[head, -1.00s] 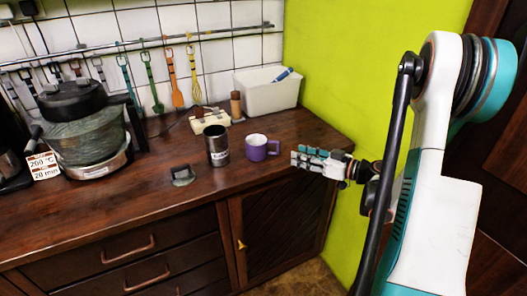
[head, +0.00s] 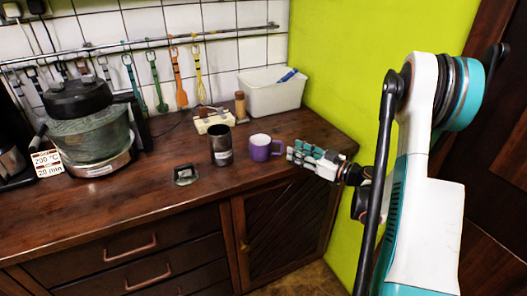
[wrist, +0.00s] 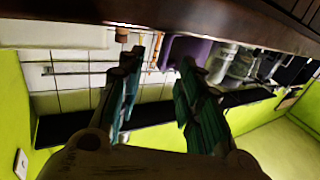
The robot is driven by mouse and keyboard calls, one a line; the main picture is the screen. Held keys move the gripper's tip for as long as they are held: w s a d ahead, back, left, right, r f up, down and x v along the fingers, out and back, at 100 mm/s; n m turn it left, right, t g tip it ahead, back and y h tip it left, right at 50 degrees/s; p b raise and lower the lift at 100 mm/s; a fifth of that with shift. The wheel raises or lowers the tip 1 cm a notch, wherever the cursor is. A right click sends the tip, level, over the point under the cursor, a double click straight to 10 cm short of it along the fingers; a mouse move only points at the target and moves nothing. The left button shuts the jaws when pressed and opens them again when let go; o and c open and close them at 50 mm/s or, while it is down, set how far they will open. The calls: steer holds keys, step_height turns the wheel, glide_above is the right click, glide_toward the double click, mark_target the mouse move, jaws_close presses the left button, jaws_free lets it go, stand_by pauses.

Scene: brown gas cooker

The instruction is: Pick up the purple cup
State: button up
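The purple cup (head: 260,148) stands upright on the wooden counter, its handle facing right towards my gripper (head: 290,152). My gripper is level with the cup and just to its right, with its fingertips close to the handle. In the wrist view the gripper (wrist: 157,68) has its two teal fingers spread apart with nothing between them. The cup (wrist: 186,50) shows there beyond the fingertips, partly hidden by the right-hand finger. I cannot tell whether a finger touches the handle.
A dark metal cup (head: 221,148) stands just left of the purple cup. A white bin (head: 272,98) and a wooden cylinder (head: 240,105) are behind. A small dark object (head: 186,174) lies front left. A lime wall (head: 345,70) bounds the right.

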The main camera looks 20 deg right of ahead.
mark_target(266, 148)
steer(key=b+x, duration=0.2)
steer(key=x, duration=0.2)
steer(key=shift+a, duration=0.35)
steer(key=shift+w+r, duration=0.15)
steer(key=shift+w, duration=0.25)
jaws_close()
